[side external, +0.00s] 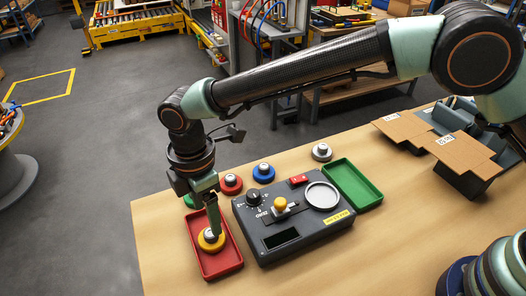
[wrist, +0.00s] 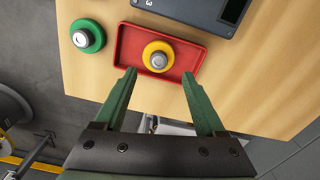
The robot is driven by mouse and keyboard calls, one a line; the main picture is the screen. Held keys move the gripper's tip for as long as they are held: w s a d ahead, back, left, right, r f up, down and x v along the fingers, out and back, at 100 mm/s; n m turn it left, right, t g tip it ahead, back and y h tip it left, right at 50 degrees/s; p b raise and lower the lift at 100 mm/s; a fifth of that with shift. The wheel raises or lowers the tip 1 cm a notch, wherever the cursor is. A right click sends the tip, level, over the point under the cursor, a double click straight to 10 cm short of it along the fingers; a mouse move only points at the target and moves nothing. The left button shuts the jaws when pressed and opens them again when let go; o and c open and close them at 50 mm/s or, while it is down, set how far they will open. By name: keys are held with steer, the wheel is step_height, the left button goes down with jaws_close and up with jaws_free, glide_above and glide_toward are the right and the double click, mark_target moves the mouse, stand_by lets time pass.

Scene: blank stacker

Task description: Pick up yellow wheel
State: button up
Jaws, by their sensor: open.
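The yellow wheel (side external: 210,243) has a grey metal hub and sits in the red tray (side external: 231,262) at the table's front left. In the wrist view the yellow wheel (wrist: 158,60) lies inside the red tray (wrist: 194,64), just beyond my fingertips and centred between them. My gripper (wrist: 160,74) is open, with one green finger on each side and nothing between them. In the side view my gripper (side external: 214,222) points down over the tray, and a finger partly covers the wheel. Whether the fingers touch the tray cannot be told.
A dark device (side external: 293,222) with a knob and round pan stands right of the red tray. A green wheel (wrist: 88,37), red wheel (side external: 231,184), blue wheel (side external: 263,173) and grey wheel (side external: 322,152) stand behind. A green tray (side external: 352,184) is at the right, cardboard boxes (side external: 438,146) farther right.

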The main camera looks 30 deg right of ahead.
mark_target(212, 237)
steer(key=shift+w+f, duration=0.1)
steer(key=shift+f, duration=2.9)
jaws_close()
